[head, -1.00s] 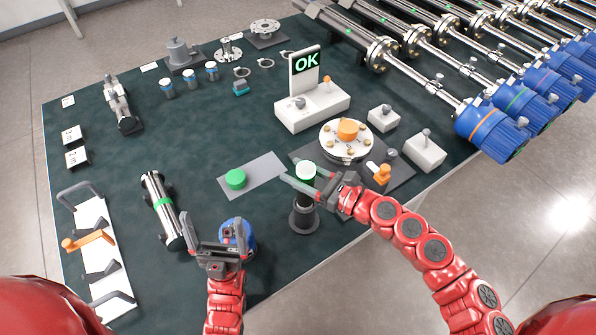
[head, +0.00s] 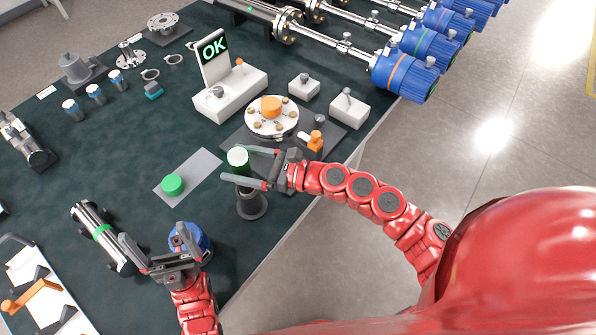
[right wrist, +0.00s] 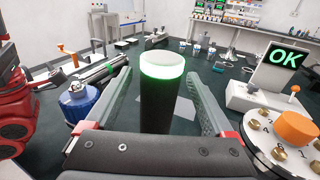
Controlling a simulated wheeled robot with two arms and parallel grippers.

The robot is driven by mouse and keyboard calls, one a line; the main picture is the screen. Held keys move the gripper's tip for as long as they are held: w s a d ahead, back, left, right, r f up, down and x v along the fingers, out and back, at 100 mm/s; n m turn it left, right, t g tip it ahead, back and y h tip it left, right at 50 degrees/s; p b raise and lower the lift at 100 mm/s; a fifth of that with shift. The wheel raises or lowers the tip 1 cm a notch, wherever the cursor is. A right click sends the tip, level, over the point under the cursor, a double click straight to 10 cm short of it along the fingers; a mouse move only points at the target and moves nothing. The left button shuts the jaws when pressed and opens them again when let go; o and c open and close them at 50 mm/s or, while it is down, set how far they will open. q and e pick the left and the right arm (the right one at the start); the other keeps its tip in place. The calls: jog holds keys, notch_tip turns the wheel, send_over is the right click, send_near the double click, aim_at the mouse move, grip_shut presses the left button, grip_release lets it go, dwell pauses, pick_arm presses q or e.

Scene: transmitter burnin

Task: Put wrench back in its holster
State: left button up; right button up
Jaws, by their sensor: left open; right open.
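An upright black cylinder with a glowing green ring and white top, which looks like the wrench (head: 238,158), stands at the table's near edge. A black round holder, apparently the holster (head: 252,207), is directly beneath it. How deep the wrench sits in it is hard to tell. My right gripper (head: 237,167) is open, with its fingers on either side of the wrench. In the right wrist view the wrench (right wrist: 162,100) stands between the spread fingers, with gaps on both sides. My left gripper (head: 153,236) is open and empty beside a blue round part (head: 198,238).
A grey plate with a green button (head: 173,184) lies left of the wrench. A white dial with an orange knob (head: 272,117) and a box with an OK display (head: 214,48) stand behind. A metal cylinder with a green band (head: 100,233) lies left of my left gripper.

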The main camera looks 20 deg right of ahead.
jog(key=p+v, duration=0.1)
jog(key=v, duration=1.4)
jog(key=shift+s, duration=0.1)
